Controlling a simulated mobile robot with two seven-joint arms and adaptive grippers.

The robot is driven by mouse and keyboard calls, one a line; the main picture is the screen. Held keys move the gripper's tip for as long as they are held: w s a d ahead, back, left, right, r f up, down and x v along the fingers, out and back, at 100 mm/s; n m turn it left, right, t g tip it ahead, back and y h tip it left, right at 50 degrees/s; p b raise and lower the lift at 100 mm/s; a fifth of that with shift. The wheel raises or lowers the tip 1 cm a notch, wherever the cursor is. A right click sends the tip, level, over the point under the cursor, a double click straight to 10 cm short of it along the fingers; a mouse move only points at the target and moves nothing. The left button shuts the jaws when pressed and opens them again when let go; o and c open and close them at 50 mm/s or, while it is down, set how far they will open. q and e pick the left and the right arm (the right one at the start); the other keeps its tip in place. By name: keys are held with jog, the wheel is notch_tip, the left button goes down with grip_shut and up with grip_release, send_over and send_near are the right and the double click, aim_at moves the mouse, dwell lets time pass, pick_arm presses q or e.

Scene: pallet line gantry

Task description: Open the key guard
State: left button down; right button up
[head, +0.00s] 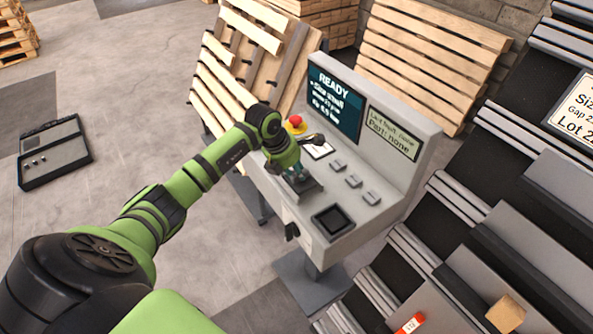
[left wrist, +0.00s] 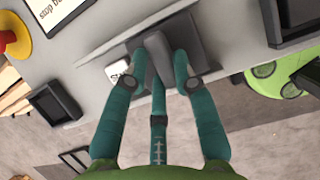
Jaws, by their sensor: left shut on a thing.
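The key guard (head: 309,190) is a dark grey piece on the sloped desk of the console, left of the row of grey buttons. In the left wrist view it is a dark plate with a raised block (left wrist: 158,58) at its middle. My left gripper (head: 294,174) reaches down onto it, and its teal fingers (left wrist: 160,72) are shut on the raised block. A small white label (left wrist: 117,71) shows at the plate's edge. Anything under the guard is hidden. I cannot tell whether the guard is raised. My right gripper is in neither view.
The grey console (head: 398,195) carries a screen reading READY (head: 335,100), a red stop button (head: 296,123), several grey buttons (head: 354,181) and a black square recess (head: 333,220). Wooden pallets (head: 425,60) stand behind it. A dark slatted rack (head: 470,225) is close on the right.

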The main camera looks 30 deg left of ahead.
pick_arm(q)
jog(key=c, duration=1)
grip_release()
jog(key=shift+w+a, duration=0.1)
jog(key=shift+a, duration=0.1)
jog(key=shift+d+r, duration=0.1)
jog(key=v, duration=1.2)
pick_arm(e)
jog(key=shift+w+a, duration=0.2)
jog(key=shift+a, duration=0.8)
